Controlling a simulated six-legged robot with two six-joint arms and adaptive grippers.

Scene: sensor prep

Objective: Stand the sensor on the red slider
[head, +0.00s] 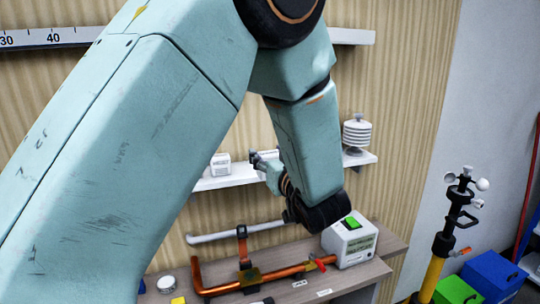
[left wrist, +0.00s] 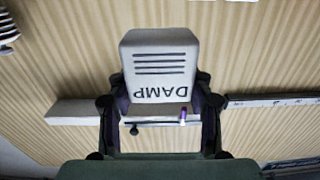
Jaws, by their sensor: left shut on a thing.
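The sensor is a white box (left wrist: 160,62) marked DAMP, with dark slots, upside down in the left wrist view. My left gripper (left wrist: 160,112) is shut on it, with a dark finger on each side. In the head view my left gripper (head: 264,160) is in front of the wall shelf, partly behind my own arm. A white piece beside it may be the held sensor; my arm hides much of it. I cannot make out a red slider in either view. My right gripper is not in view.
A ruler-marked rail (head: 50,38) runs along the wall. A small white box (head: 220,160) and a ribbed white shield (head: 356,131) stand on the shelf (head: 230,180).

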